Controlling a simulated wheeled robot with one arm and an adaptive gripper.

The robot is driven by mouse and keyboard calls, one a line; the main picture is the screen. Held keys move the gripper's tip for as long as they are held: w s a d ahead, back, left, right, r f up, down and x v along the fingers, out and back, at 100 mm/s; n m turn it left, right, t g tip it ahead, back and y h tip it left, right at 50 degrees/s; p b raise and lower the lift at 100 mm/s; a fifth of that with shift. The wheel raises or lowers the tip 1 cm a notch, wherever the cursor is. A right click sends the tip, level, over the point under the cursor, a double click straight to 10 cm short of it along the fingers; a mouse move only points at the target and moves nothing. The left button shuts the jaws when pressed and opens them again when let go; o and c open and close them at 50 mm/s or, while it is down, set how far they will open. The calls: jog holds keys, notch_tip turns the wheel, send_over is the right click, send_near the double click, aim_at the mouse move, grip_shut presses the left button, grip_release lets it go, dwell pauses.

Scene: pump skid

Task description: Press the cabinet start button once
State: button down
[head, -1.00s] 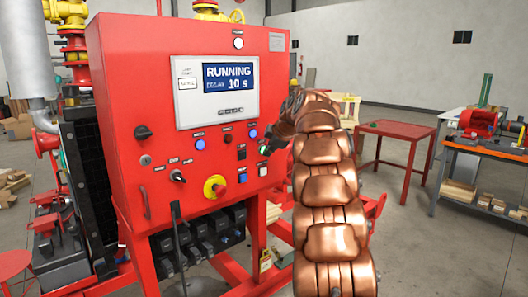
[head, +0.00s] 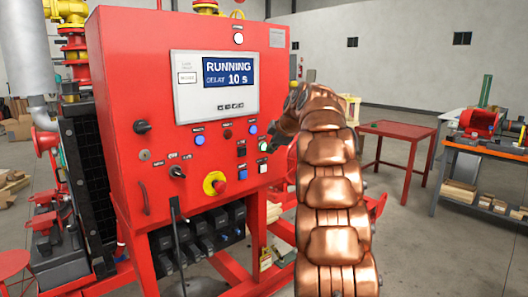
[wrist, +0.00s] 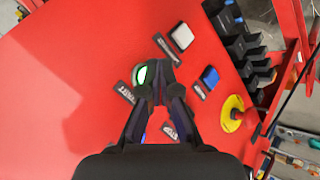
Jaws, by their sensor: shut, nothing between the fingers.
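The red cabinet (head: 120,90) carries a display (head: 228,73) reading "RUNNING" and "DELAY 10 s". The green-lit start button (head: 263,145) is on the cabinet's right part. It also shows in the wrist view as a green-lit button (wrist: 142,75), partly covered by a finger, with a label beside it that seems to read "START". My gripper (wrist: 163,82) is shut and empty, its tips right beside the green button over the panel. I cannot tell whether they touch it. In the head view my gripper (head: 281,141) is small and dark, just right of the button.
Below the green button are a white button (head: 262,168) and a red-and-yellow emergency stop (head: 215,184). Blue lamps and black switches are close by. A "STOP" label (wrist: 170,132) shows near the fingers. A red table (head: 400,131) stands behind at right.

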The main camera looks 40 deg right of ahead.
jog(key=shift+s, duration=0.1)
dwell(0.3)
jog(key=s+b, duration=0.4)
jog(key=s, duration=0.1)
jog(key=shift+a+b, duration=0.1)
jog(key=shift+b, duration=0.3)
dwell(0.7)
